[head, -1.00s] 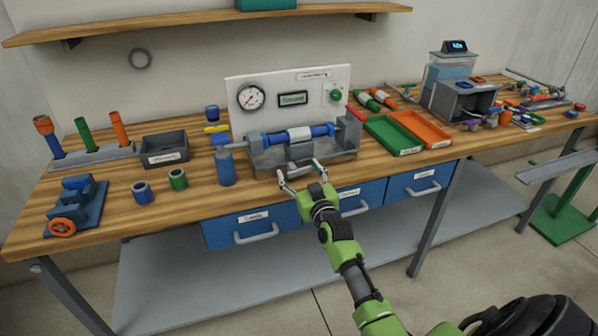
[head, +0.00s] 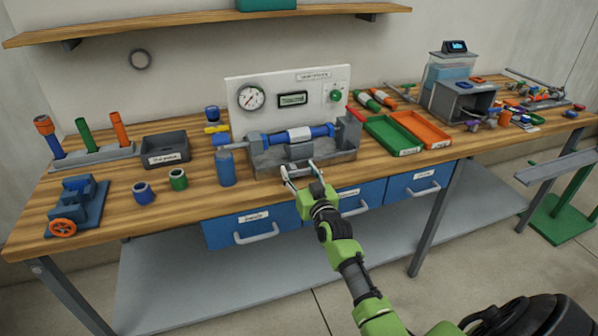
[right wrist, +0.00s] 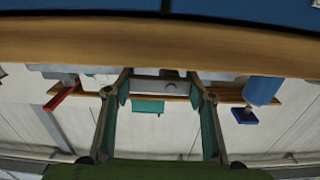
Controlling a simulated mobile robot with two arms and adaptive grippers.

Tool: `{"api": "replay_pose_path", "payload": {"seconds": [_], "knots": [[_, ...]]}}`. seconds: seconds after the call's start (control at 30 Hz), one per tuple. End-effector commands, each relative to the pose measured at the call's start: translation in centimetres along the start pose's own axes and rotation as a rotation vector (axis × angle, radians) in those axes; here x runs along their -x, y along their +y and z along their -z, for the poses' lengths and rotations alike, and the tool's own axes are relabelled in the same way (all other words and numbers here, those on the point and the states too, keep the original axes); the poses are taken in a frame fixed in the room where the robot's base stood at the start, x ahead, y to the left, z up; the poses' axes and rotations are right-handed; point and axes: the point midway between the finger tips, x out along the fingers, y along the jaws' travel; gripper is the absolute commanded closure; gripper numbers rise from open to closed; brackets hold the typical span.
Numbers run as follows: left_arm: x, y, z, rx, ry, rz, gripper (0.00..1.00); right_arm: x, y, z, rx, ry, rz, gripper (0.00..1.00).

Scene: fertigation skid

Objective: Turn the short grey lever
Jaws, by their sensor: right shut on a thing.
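My right gripper (head: 299,170) is at the front of the grey test fixture (head: 262,165), near its middle. In the right wrist view the two fingers of my right gripper (right wrist: 159,92) are shut on a short grey bar, the short grey lever (right wrist: 158,85), which spans the gap between the fingertips. A small dark round spot shows on it. In the head view the lever is too small and too covered by the fingers to make out clearly. My left gripper is in neither current view.
Behind the fixture stands a white panel with a gauge (head: 250,97) and a green knob (head: 336,96). A blue cylinder (head: 226,170) stands close on the left. Green (head: 385,134) and orange (head: 422,130) trays lie to the right.

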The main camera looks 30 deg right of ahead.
Motion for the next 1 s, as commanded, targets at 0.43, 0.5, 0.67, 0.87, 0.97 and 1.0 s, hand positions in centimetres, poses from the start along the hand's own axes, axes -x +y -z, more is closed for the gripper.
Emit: {"api": "replay_pose_path", "payload": {"seconds": [0.43, 0.5, 0.67, 0.87, 0.97, 1.0], "knots": [[0.0, 0.0, 0.1, 0.000, 0.002, 0.000, 0.57, 0.0, 0.0, 0.0, -0.003, -0.001, 0.000, 0.32], [0.0, -0.3, 0.1, -0.001, 0.003, 0.003, 0.57, 0.0, 0.0, 0.0, -0.003, -0.001, 0.000, 0.32], [0.0, -0.3, 0.1, 0.000, 0.002, 0.003, 0.57, 0.9, -0.1, -0.2, -0.003, -0.003, 0.001, 0.32], [0.0, -0.1, 0.1, 0.000, 0.001, 0.001, 0.57, 4.5, 0.0, -0.3, -0.003, -0.003, 0.000, 0.32], [0.0, -0.1, 0.1, 0.000, 0.001, 0.001, 0.57, 6.7, 0.0, -0.2, -0.002, -0.003, 0.000, 0.32], [0.0, -0.1, 0.1, 0.000, 0.001, 0.001, 0.57, 7.5, 0.0, -0.2, -0.002, -0.004, 0.001, 0.32]]}}
